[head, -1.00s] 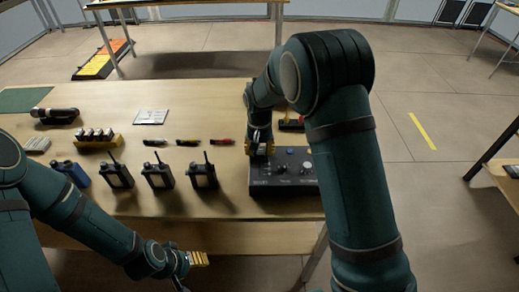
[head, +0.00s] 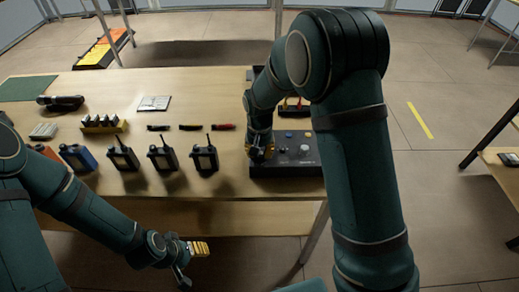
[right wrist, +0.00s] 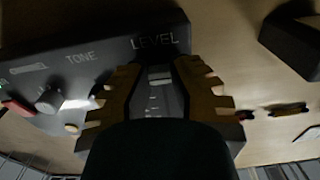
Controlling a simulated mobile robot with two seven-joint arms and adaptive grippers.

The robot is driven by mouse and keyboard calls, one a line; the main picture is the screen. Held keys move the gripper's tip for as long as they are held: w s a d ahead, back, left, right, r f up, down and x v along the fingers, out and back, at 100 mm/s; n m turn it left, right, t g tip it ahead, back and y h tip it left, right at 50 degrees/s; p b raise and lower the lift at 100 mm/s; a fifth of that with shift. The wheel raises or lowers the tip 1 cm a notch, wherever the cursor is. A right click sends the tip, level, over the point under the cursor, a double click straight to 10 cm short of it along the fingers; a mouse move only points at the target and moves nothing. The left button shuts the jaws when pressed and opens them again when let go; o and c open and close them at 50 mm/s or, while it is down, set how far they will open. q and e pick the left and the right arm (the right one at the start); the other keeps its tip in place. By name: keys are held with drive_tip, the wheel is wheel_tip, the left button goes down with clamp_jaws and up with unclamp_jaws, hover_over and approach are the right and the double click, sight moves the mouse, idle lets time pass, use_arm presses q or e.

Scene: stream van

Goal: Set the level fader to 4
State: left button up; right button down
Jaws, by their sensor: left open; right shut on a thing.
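The dark control box (head: 285,168) sits at the right end of the table. My right gripper (head: 262,152) is over its left part, reaching down from above. My right gripper (right wrist: 158,88) is shut on this cap, one ridged finger on each side. Scale marks run along the slot between the fingers; the setting cannot be read. My left gripper (head: 190,263) is open and empty in front of the table, low down.
A TONE knob (right wrist: 48,99) is beside the fader on the box. Several radios (head: 162,158) stand on the table (head: 205,105) left of the box. Pens and a paper (head: 154,103) lie behind them. My right arm hides the box's right end.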

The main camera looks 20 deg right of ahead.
drive_tip(key=shift+s+a+f, duration=0.1)
drive_tip(key=shift+s+f, duration=0.1)
drive_tip(key=shift+s, duration=0.1)
drive_tip(key=c, duration=0.8)
unclamp_jaws()
drive_tip(key=shift+r, duration=0.1)
drive_tip(key=shift+w, duration=0.1)
drive_tip(key=shift+r, duration=0.5)
wheel_tip(320, 180, up, 11)
